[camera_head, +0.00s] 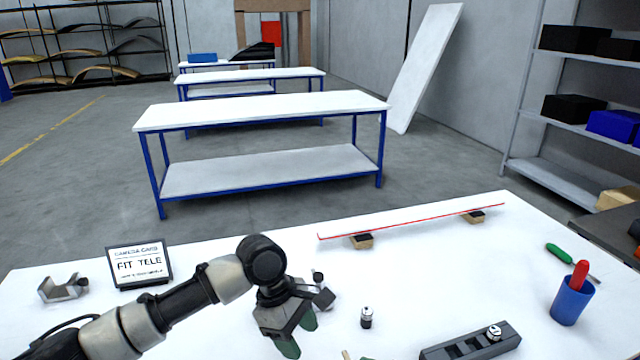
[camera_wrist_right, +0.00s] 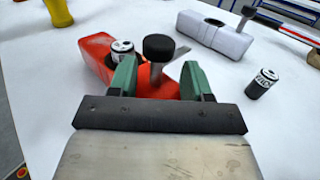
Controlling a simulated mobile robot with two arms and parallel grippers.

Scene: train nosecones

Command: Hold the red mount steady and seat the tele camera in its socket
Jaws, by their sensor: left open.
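In the right wrist view, the red mount (camera_wrist_right: 97,50) lies between the green fingers of my right gripper (camera_wrist_right: 157,80), which are shut on it. A black knob (camera_wrist_right: 159,47) rises from it in front of the fingers. A small camera (camera_wrist_right: 122,48) with a pale top stands at the mount's dark socket; I cannot tell how deep it sits. Another small labelled camera (camera_wrist_right: 262,83) stands on the table to the right, and one shows in the head view (camera_head: 366,318). My left gripper (camera_head: 298,334) is open over the table. The red mount is not visible in the head view.
A grey mount (camera_wrist_right: 215,38) lies behind. A dark holder (camera_head: 468,348) carries a small silver-topped part (camera_head: 494,332). A FIT TELE sign (camera_head: 140,265), metal bracket (camera_head: 62,289), red-edged bar (camera_head: 410,217), blue cup (camera_head: 572,302) and green-handled tool (camera_head: 560,254) stand around.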

